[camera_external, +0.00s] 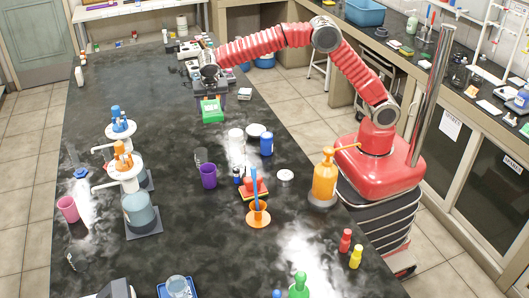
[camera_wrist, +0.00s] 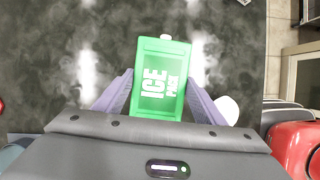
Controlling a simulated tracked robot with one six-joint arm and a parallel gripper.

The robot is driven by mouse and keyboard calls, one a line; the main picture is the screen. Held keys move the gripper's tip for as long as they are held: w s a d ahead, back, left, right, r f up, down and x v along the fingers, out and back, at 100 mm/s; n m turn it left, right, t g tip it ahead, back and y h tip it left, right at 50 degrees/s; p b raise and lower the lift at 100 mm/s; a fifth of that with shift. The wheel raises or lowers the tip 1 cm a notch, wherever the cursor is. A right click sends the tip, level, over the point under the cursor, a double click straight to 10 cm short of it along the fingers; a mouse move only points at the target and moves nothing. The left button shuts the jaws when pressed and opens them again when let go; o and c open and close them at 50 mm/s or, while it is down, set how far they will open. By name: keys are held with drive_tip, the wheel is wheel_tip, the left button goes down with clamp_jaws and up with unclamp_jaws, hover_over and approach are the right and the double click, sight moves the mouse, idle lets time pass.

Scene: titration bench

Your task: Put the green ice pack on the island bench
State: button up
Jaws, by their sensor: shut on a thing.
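The green ice pack (camera_wrist: 160,85) has white "ICE PACK" lettering and a small pale cap. In the wrist view it sits between the two fingers of my gripper (camera_wrist: 160,98), which are shut on its sides. In the outside view the ice pack (camera_external: 211,110) hangs just below my gripper (camera_external: 208,95), over the far part of the dark island bench (camera_external: 110,220). I cannot tell whether the pack touches the bench top or is a little above it.
Two dispensers (camera_external: 124,165) stand left. Bare bench lies left of the pack.

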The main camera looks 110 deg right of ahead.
sight(211, 109)
wheel_tip(211, 109, up, 11)
drive_tip(key=w+a+n+t, duration=0.1)
drive_tip(key=w+a+n, duration=0.15)
drive_tip(key=a, duration=1.05)
drive_tip(key=w+a+n+t+y, duration=0.1)
drive_tip(key=a+n, duration=0.3)
drive_tip(key=a, duration=0.9)
drive_tip(key=w+a+n+t, duration=0.2)
drive_tip(key=a+n, duration=0.2)
drive_tip(key=a, duration=0.8)
drive_tip(key=s+a+n+y, duration=0.1)
drive_tip(key=s+a+n, duration=0.3)
drive_tip(key=a, duration=0.7)
drive_tip(key=s+a+n+t+y, duration=0.15)
drive_tip(key=s+a, duration=0.35)
drive_tip(key=a, duration=0.5)
drive_tip(key=s+a+n+g+y, duration=0.1)
drive_tip(key=s+a+n, duration=0.35)
drive_tip(key=a, duration=0.65)
wheel_tip(211, 109, down, 11)
drive_tip(key=shift+s+a+r+m+t, duration=0.15)
drive_tip(key=shift+s+m+t, duration=0.1)
drive_tip(key=shift+m+t, duration=0.15)
